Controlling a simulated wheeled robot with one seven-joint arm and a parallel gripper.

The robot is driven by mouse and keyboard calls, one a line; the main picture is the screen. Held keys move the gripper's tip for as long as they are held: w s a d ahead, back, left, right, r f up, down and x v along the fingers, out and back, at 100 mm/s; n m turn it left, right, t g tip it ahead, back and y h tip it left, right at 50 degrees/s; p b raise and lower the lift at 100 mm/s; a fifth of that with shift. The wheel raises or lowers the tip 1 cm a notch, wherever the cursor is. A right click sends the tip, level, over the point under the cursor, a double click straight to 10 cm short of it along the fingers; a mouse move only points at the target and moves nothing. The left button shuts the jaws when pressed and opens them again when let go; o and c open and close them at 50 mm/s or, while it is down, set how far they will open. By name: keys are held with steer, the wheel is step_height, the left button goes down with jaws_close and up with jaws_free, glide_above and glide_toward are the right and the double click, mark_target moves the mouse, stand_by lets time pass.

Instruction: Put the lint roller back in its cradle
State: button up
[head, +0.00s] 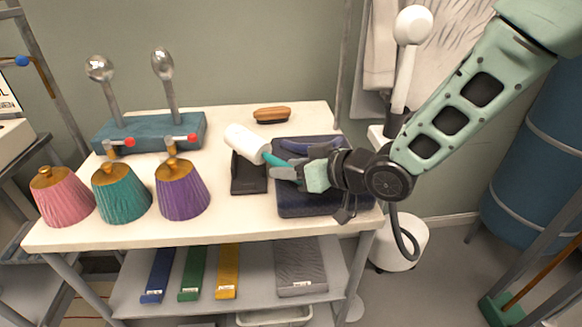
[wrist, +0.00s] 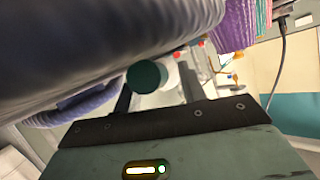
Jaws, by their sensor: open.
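The lint roller, with a white roll (head: 245,143) and a teal handle (head: 276,160), lies tilted over the black cradle (head: 248,184) near the middle of the table. Its roll is at the upper left and its handle points toward my gripper (head: 288,170). My gripper is open at the handle. In the wrist view the round teal handle end (wrist: 147,77) shows between the two dark fingers of my gripper (wrist: 157,84). The cradle's upper part is partly hidden behind the roller, and I cannot tell how fully the roller is seated.
A dark blue tray (head: 305,208) with a purple item (head: 310,146) lies under and beside my gripper. Pink, teal and purple pleated shades (head: 181,190) stand at the left. A wooden brush (head: 272,115) lies behind. The front-middle tabletop is clear.

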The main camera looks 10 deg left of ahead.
steer(key=shift+r, duration=0.25)
steer(key=v, duration=0.8)
steer(key=r+p+v, duration=0.1)
steer(key=v, duration=0.3)
steer(key=s+d+m+g+h, duration=0.1)
steer(key=s+d+g+h, duration=0.1)
steer(key=s, duration=0.4)
steer(key=s+d+f+g+h, duration=0.1)
steer(key=s+d+g+h, duration=0.1)
steer(key=s+d+h, duration=0.3)
steer(key=s+d+m+g+h, duration=0.1)
steer(key=s+d+g+h, duration=0.1)
steer(key=s, duration=0.7)
steer(key=d+h, duration=0.1)
steer(key=h, duration=0.1)
steer(key=shift+s+d+f+m+h, duration=0.15)
steer(key=shift+d+m+h, duration=0.15)
steer(key=shift+d, duration=0.1)
step_height(320, 180, up, 4)
steer(key=p, duration=0.4)
